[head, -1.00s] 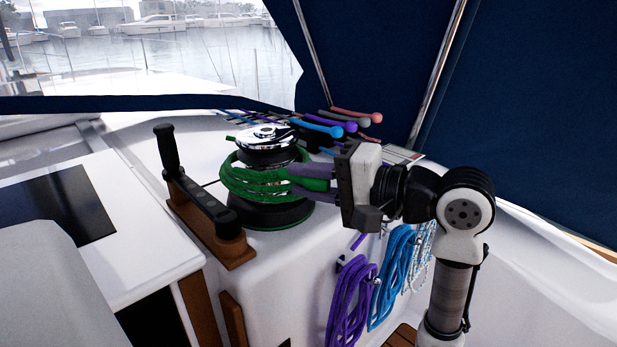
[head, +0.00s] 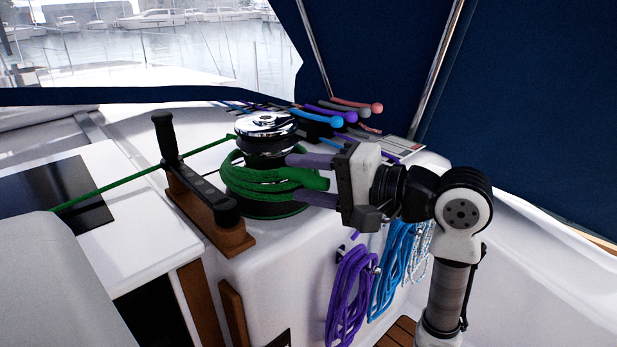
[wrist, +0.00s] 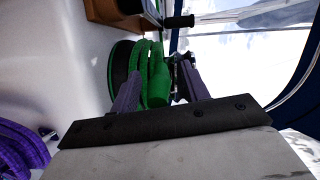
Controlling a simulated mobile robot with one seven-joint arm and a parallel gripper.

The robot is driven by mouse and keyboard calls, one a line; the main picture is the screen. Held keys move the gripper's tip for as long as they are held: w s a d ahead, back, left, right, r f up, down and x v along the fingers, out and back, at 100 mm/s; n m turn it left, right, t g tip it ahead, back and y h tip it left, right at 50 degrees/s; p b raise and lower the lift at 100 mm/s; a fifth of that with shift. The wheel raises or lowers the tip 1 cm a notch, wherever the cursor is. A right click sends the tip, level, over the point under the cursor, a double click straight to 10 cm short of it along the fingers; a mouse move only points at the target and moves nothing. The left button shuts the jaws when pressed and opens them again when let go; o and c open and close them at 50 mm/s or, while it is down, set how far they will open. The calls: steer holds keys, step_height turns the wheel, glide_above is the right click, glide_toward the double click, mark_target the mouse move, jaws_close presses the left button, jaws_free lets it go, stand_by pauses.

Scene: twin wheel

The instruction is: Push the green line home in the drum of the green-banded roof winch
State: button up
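The roof winch (head: 266,127) has a chrome top and a black base with a thin green edge. The green line (head: 262,178) is wrapped around its drum in several turns, and its thick end points right. My gripper (head: 302,178) is at the right side of the drum with one finger above the line's end and one below. The fingers look open, with a visible gap above the end. In the wrist view the green line (wrist: 158,85) lies between the two fingers (wrist: 158,92), apart from the right one. Whether the left finger touches it I cannot tell.
A black winch handle (head: 200,185) on a wooden bracket stands just left of the winch. Levers with coloured knobs (head: 350,113) lie behind it. Purple (head: 350,290) and blue (head: 395,275) rope coils hang below my gripper. A dark blue canopy (head: 540,110) rises at right.

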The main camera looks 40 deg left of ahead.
steer(key=b+v, duration=0.2)
steer(key=v, duration=1.2)
steer(key=shift+w, duration=0.1)
stand_by(0.3)
